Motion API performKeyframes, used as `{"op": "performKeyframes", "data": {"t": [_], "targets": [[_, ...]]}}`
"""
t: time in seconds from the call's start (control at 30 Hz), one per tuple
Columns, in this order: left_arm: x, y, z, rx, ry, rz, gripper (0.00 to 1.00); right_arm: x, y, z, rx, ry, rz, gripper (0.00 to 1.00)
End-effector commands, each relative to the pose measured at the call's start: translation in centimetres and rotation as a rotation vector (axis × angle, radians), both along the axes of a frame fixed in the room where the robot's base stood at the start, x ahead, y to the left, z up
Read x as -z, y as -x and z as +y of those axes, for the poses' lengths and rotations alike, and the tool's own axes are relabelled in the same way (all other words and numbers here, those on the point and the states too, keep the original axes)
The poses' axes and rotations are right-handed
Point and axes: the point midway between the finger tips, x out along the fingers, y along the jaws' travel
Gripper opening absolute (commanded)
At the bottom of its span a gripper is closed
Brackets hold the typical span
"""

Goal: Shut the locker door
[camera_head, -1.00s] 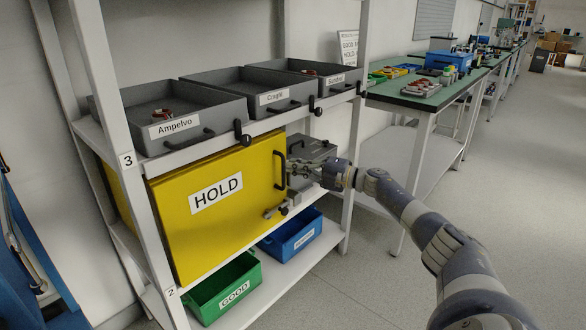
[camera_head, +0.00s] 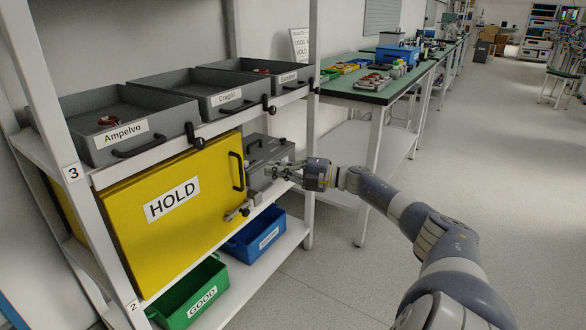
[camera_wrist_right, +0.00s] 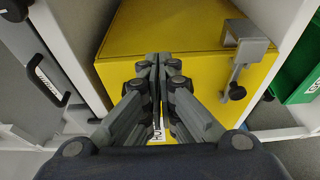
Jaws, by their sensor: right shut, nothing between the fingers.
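The yellow locker door (camera_head: 190,235) carries a HOLD label and sits on the middle level of the white shelf rack. Its black handle (camera_head: 237,171) is near its right edge, with a grey latch (camera_head: 240,210) below. The door looks roughly in line with the rack front; I cannot tell if a small gap remains. My right gripper (camera_head: 268,171) is shut and empty, just right of the handle and apart from it. In the right wrist view, the shut fingers (camera_wrist_right: 160,62) are in front of the yellow face (camera_wrist_right: 180,25), hiding part of it; the latch (camera_wrist_right: 243,55) shows right. My left gripper is out of view.
Grey trays (camera_head: 125,105) stand on the shelf above. A grey case (camera_head: 268,150) is right of the locker. Green (camera_head: 190,290) and blue (camera_head: 258,235) bins sit below. A green-topped bench (camera_head: 370,90) stands beyond.

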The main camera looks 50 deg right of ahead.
Motion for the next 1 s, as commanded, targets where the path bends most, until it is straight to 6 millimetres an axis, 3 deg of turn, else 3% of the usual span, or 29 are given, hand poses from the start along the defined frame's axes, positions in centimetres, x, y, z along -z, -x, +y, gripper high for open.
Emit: {"op": "performKeyframes", "data": {"t": [0.5,1.0], "targets": [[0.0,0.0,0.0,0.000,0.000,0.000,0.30,0.0,4.4,-1.8,-0.001,0.002,0.001,0.00],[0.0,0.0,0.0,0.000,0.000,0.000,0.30,0.4,4.9,-1.7,-0.002,-0.008,0.002,0.00]]}}
